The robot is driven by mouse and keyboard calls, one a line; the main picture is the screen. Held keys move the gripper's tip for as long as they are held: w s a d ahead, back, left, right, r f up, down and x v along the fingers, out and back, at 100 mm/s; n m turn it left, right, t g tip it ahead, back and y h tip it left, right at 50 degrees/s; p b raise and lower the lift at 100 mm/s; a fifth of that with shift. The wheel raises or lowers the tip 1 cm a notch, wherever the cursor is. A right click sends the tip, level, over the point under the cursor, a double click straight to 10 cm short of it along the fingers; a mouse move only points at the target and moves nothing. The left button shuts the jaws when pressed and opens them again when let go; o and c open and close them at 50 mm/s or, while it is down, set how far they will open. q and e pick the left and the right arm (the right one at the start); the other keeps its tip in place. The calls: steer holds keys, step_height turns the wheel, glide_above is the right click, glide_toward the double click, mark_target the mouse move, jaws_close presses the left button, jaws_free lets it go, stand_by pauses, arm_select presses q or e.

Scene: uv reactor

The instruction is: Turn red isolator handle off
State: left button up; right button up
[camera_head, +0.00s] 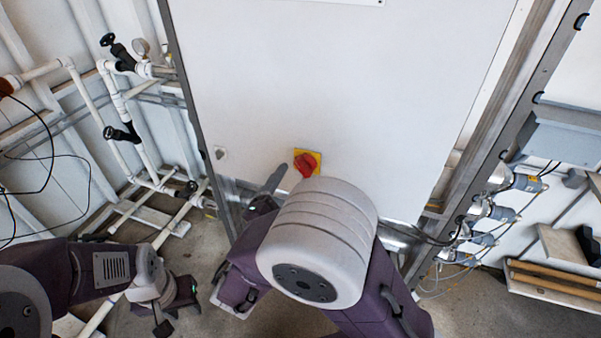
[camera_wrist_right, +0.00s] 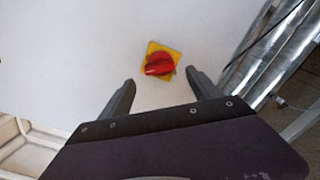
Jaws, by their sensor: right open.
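The red isolator handle (camera_head: 305,164) sits on a yellow square plate (camera_head: 316,156) on the white cabinet panel. In the right wrist view the red handle (camera_wrist_right: 159,64) and the yellow plate (camera_wrist_right: 154,47) lie beyond and between the fingertips. My right gripper (camera_wrist_right: 158,78) is open and empty, its two dark fingers spread on either side of the handle and apart from it. In the head view my right arm hides part of this gripper; one finger shows just left of the handle. My left gripper (camera_head: 168,312) is low at the left, far from the handle; its opening is unclear.
The white cabinet panel (camera_head: 340,80) fills the middle, with metal frame posts (camera_head: 500,130) at its right. White pipes with black valves (camera_head: 122,133) stand at the left. Cylindrical fittings with cables (camera_head: 500,212) and a grey box (camera_head: 560,140) are at the right.

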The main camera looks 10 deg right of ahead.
mark_target(301, 171)
steer(key=x, duration=0.5)
steer(key=shift+d+r, duration=0.1)
steer(key=shift+d, duration=0.2)
steer(key=shift+w, duration=0.3)
steer(key=shift+s, duration=0.1)
steer(key=shift+c, duration=1.2)
steer(key=c, duration=1.1)
